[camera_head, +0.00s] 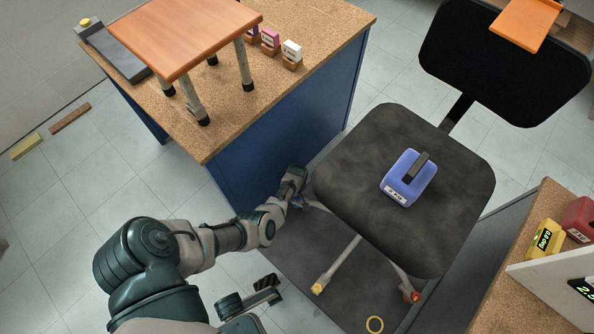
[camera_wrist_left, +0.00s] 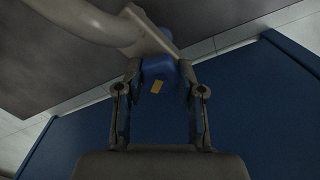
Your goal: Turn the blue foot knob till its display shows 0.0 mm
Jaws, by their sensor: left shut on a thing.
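The blue foot knob (camera_wrist_left: 158,68), with a small yellow mark, sits at the end of a pale chair leg in the left wrist view. My left gripper (camera_wrist_left: 159,95) has a finger on each side of it and is shut on it. In the head view the left gripper (camera_head: 297,198) reaches under the left edge of the grey chair seat (camera_head: 350,160) and hides the knob. A white panel (camera_head: 535,282) at the right edge has a dark display with green digits, cut off after a 2. A jointed gripper-like part (camera_head: 250,298), perhaps my right gripper, shows at the bottom.
A blue weight (camera_head: 402,192) rests on the seat. Other chair feet are yellow (camera_head: 317,288) and red (camera_head: 411,296). A blue-sided cork-topped bench (camera_head: 290,115) stands close behind the left gripper.

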